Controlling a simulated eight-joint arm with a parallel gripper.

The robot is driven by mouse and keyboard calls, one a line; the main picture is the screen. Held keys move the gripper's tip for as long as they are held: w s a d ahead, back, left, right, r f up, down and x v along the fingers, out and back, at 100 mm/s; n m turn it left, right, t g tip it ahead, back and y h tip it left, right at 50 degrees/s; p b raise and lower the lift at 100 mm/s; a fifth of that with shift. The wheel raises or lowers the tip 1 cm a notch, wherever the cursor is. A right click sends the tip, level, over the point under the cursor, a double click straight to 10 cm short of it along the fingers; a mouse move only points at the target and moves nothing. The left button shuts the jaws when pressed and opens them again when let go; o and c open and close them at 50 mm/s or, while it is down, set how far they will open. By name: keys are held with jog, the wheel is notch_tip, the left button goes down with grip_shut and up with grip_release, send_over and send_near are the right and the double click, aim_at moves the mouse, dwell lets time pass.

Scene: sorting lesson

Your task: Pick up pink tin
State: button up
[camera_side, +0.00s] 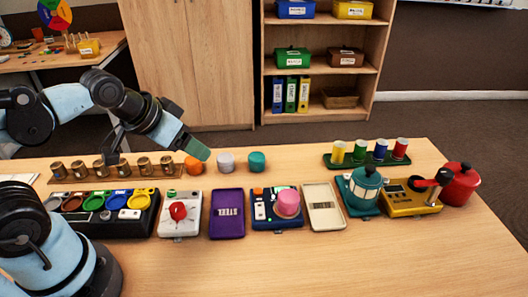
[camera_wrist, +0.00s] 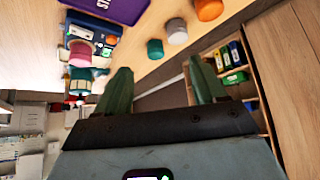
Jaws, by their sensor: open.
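The pink tin (camera_side: 288,202) sits on the right part of a blue device (camera_side: 262,222) in the middle of the table. In the wrist view the pink tin (camera_wrist: 81,50) is at the upper left, on the blue device (camera_wrist: 103,32). My gripper (camera_side: 196,147) is left of the tin and above the table, near the orange, grey and teal cups. In the wrist view my gripper (camera_wrist: 160,82) shows two green fingers spread apart with nothing between them. The gripper is well apart from the tin.
An orange cup (camera_side: 193,166), a grey cup (camera_side: 225,162) and a teal cup (camera_side: 257,161) stand behind the device row. A purple tray (camera_side: 227,208) and a cream tray (camera_side: 324,206) flank the blue device. A teal kettle (camera_side: 363,190) stands further right. The front table is clear.

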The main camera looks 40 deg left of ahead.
jog(key=shift+w+d, duration=0.1)
jog(key=m+g+h, duration=0.3)
jog(key=m+g, duration=0.1)
jog(key=m, duration=0.5)
send_near(286, 196)
jog(key=shift+s+a+x, duration=0.1)
jog(key=shift+a+x, duration=0.05)
jog(key=shift+x, duration=1.05)
jog(key=shift+s+a+x, duration=0.15)
jog(key=shift+a+x, duration=0.05)
jog(key=shift+x, duration=1)
jog(key=shift+w+d+x, duration=0.1)
jog(key=shift+x, duration=0.9)
jog(key=shift+w+d+x, duration=0.15)
jog(key=shift+x, duration=0.9)
jog(key=shift+w+d+f, duration=0.15)
jog(key=shift+f, duration=0.35)
jog(key=shift+c, duration=0.3)
jog(key=c, duration=1.1)
jog(key=shift+r, duration=0.1)
jog(key=shift+c, duration=0.2)
